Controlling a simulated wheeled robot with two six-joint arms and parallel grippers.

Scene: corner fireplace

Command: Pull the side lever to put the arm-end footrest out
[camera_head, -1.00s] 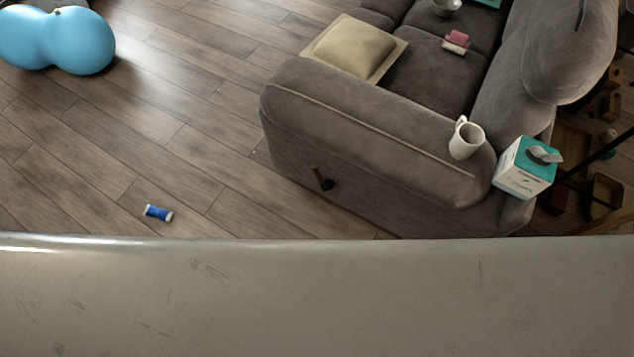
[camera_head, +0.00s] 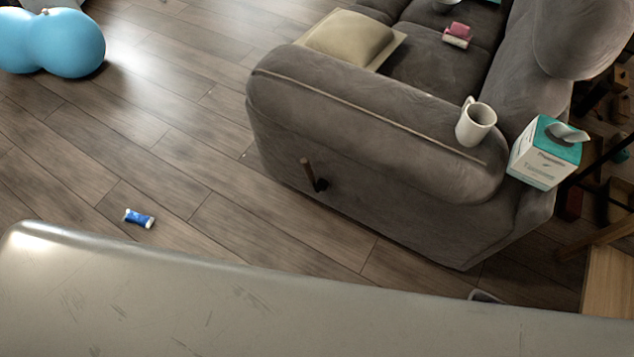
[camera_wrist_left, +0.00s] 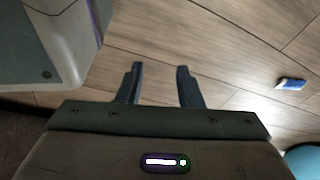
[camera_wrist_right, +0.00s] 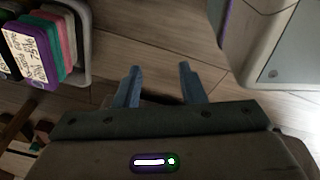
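The side lever (camera_head: 309,172) is a short brown handle on a dark pivot, low on the outer side of the grey sofa's arm (camera_head: 365,150). It tilts up and to the left. No extended footrest shows at the arm end, whose front is partly out of sight. My left gripper (camera_wrist_left: 157,72) is open and empty above the wooden floor in the left wrist view. My right gripper (camera_wrist_right: 160,72) is open and empty in the right wrist view. Neither gripper shows in the head view, and neither is near the lever in its wrist view.
A white mug (camera_head: 474,124) and a tissue box (camera_head: 541,160) stand on the sofa. A blue-and-white object (camera_head: 139,218) lies on the floor, with a blue ball (camera_head: 70,45) beyond. A container of colored items (camera_wrist_right: 45,45) shows beside my right gripper.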

